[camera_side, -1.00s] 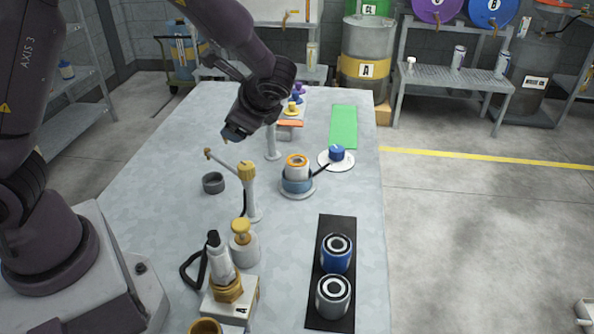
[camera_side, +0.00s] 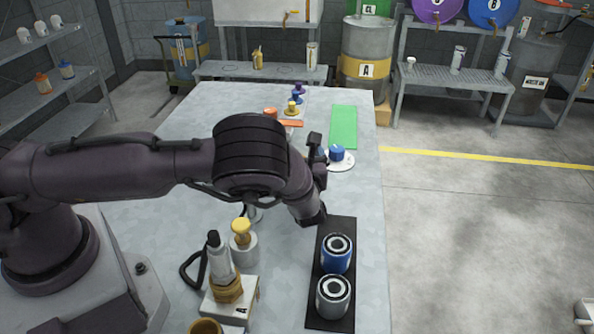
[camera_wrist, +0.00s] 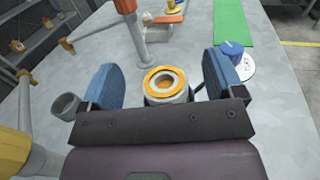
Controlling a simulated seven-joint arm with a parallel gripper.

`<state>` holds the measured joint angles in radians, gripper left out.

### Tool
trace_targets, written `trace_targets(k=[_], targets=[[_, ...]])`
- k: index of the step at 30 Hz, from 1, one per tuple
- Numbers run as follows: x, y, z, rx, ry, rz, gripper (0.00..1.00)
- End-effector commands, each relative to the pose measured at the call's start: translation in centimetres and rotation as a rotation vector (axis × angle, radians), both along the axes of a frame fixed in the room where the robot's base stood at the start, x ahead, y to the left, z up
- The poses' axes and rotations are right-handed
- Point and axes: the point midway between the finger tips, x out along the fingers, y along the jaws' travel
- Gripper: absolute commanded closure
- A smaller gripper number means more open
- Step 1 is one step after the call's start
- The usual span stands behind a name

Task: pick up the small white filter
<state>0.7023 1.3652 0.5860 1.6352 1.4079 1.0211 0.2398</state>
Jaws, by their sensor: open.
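The small white filter (camera_wrist: 165,82) with an orange top ring shows in the wrist view, between and beyond the two fingers. My gripper (camera_wrist: 161,72) is open, with a blue-padded finger on either side of the filter in the picture. No contact between finger and filter can be made out. The filter's lower part is hidden behind the dark gripper body. In the side view, my arm hides the filter, and my gripper (camera_side: 318,150) is over the middle of the bench, partly hidden by its own wrist.
A blue can (camera_side: 336,254) and a grey can (camera_side: 333,298) stand on a black mat (camera_side: 314,285). A blue knob (camera_wrist: 232,51) sits on a white disc at right. A grey cup (camera_wrist: 66,106) is at left. A post (camera_wrist: 133,35) stands behind. A green mat (camera_side: 343,126) lies farther back.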

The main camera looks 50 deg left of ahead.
Motion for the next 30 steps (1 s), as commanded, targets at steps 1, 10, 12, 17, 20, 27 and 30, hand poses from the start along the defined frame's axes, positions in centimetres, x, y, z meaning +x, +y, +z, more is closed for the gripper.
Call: trace_targets(k=[1, 10, 12, 17, 20, 27, 30], targets=[[-0.1, 0.0, -1.1, 0.0, 0.004, 0.0, 0.13], [1.1, 2.1, -3.5, -0.002, 0.0, 0.004, 0.13], [1.4, 2.5, -3.4, -0.002, 0.0, 0.003, 0.13], [1.5, 2.7, -3.4, -0.003, 0.002, 0.001, 0.13], [1.5, 2.6, -3.4, -0.002, 0.001, 0.001, 0.15], [1.5, 2.6, -3.4, -0.002, 0.001, 0.002, 0.7], [1.5, 2.6, -3.3, -0.001, 0.0, 0.002, 0.73]])
